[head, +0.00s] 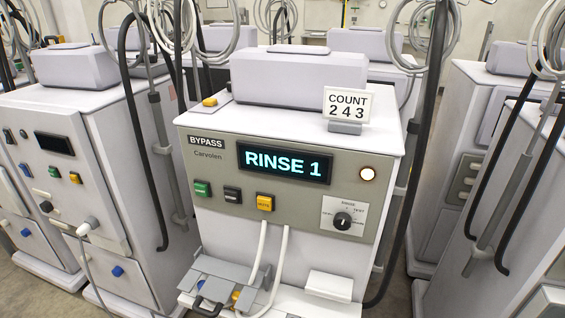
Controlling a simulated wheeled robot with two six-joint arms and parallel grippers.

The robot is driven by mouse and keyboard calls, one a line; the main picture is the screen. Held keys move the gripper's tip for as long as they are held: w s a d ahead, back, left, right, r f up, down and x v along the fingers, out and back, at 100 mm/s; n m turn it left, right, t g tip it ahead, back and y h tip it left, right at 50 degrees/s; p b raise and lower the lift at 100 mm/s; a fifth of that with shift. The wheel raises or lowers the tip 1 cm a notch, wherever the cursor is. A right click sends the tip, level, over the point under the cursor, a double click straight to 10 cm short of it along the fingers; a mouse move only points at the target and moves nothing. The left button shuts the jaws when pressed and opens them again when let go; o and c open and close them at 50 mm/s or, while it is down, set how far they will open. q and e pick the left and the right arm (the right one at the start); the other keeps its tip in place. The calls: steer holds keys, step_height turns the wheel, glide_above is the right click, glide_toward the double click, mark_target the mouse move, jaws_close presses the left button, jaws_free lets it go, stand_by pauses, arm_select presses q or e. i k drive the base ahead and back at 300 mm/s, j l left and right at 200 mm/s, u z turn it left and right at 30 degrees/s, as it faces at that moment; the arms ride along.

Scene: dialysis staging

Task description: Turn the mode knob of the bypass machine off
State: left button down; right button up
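The bypass machine (215,168) stands in the middle of the head view, with a "BYPASS" label at the upper left of its grey front panel. Its mode knob (343,221) is a black round knob on a white plate (328,205) at the panel's lower right. Small position words ring the knob; "RINSE" and "TEST" seem to be among them. The pointer's exact direction is too small to tell. The display (284,163) reads "RINSE 1". A round lamp (367,174) above the knob glows pale. Neither of my grippers is in view.
Green (202,188), black (233,195) and yellow (265,202) switches sit left of the knob. Pale hoses (282,265) hang below them. A "COUNT 243" sign (346,105) stands on top. Other machines (75,165) flank both sides. Space before the knob looks clear.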

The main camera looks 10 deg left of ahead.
mark_target(341, 221)
steer(key=l+u, duration=0.3)
steer(key=l, duration=0.2)
steer(key=k+l+u, duration=0.1)
steer(key=l+u, duration=0.15)
steer(key=l, duration=0.25)
steer(key=k+l+u, duration=0.1)
steer(key=l+u, duration=0.2)
steer(key=l, duration=0.2)
